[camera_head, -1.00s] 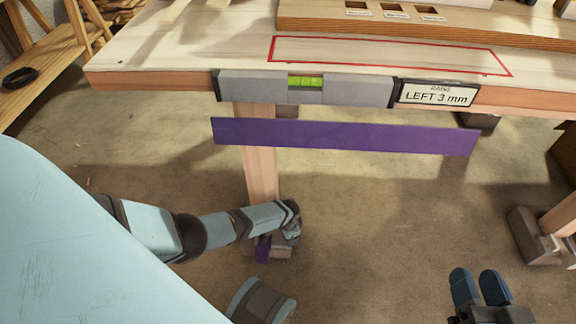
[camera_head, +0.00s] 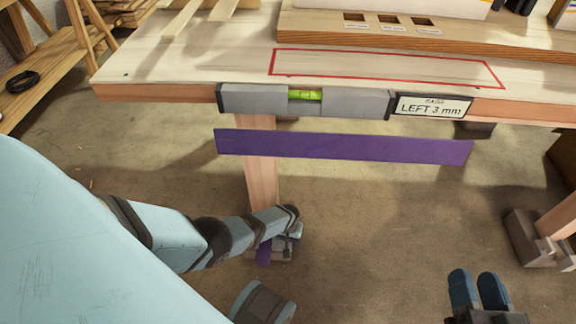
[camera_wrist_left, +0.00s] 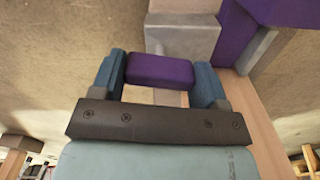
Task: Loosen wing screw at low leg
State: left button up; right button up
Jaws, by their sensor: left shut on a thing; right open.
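The low table leg (camera_head: 262,180) comes down at the left front of the workbench and shows as a wooden post in the left wrist view (camera_wrist_left: 262,130). A purple wing screw (camera_wrist_left: 160,69) sits between the blue fingers of my left gripper (camera_wrist_left: 160,78), which is shut on it, in front of a grey block (camera_wrist_left: 185,35) at the leg's foot. In the head view my left gripper (camera_head: 292,232) is at the foot, largely covering the screw. My right gripper (camera_head: 478,278) is open and empty at the lower right, over the floor.
A spirit level (camera_head: 345,102) and a sign reading "LEFT 3 mm" (camera_head: 432,106) are on the bench's front edge. A purple board (camera_head: 345,146) spans below them. Another leg foot (camera_head: 530,238) stands at the right. The floor between is clear.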

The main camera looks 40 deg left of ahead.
pick_arm(q)
jog(key=shift+n, duration=1)
pick_arm(e)
jog(key=shift+r, duration=0.2)
pick_arm(q)
jog(key=o, duration=0.9)
jog(key=shift+o, duration=0.2)
jog(key=shift+r+p, duration=0.3)
jog(key=shift+p, duration=0.1)
notch_tip(320, 180, up, 6)
jog(key=p, duration=0.5)
jog(key=shift+r, duration=0.15)
pick_arm(e)
notch_tip(320, 180, up, 7)
jog(key=t, duration=0.3)
pick_arm(q)
notch_tip(320, 180, up, 7)
jog(key=p, duration=0.5)
pick_arm(e)
jog(key=s+d+f+m+g+h, duration=0.1)
jog(key=d+f+g+h, duration=0.3)
jog(key=f, duration=0.6)
jog(key=shift+s+d+f+g, duration=0.25)
jog(key=shift+d+g, duration=0.15)
jog(key=shift+g, duration=0.1)
